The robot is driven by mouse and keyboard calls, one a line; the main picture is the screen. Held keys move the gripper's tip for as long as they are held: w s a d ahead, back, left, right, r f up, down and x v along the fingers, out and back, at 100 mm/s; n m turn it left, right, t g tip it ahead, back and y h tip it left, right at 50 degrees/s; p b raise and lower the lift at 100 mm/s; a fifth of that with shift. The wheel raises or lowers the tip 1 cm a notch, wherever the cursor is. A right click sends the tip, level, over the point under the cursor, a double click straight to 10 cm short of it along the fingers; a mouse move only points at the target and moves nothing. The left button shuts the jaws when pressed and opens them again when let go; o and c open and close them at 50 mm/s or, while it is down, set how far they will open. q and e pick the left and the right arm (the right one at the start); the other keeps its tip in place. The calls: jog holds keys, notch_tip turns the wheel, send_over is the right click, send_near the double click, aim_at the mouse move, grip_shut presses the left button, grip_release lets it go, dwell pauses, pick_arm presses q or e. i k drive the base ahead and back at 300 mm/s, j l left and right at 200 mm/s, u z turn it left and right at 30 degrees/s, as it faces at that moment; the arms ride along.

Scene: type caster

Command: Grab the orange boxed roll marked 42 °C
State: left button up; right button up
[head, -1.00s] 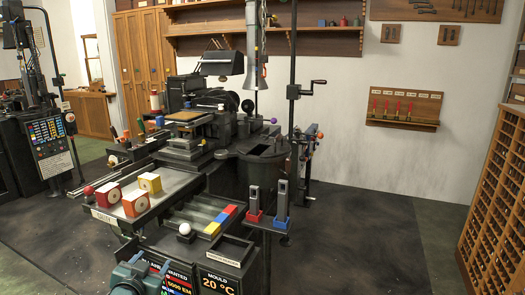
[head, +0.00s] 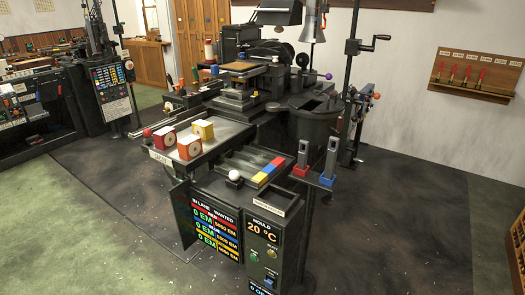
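Three boxed rolls with pale round faces stand on the galley tray (head: 222,142) at the left of the machine. One is red (head: 163,139), one is orange-red (head: 190,147) and one is yellow (head: 203,129). The orange-red one stands nearest the tray's front edge. Any temperature marks on them are too small to read, so I cannot confirm which one says 42 °C. Neither of my grippers is in view.
The black casting machine (head: 315,120) stands behind and right of the tray. A front panel (head: 264,245) reads 20 °C. Red (head: 301,170) and blue (head: 327,180) bases with upright grey parts stand at the right. Dark floor (head: 110,195) is open at the left.

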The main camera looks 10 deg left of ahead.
aim_at(190, 147)
jog(key=i+j+u, duration=0.75)
jog(key=i+j, duration=0.2)
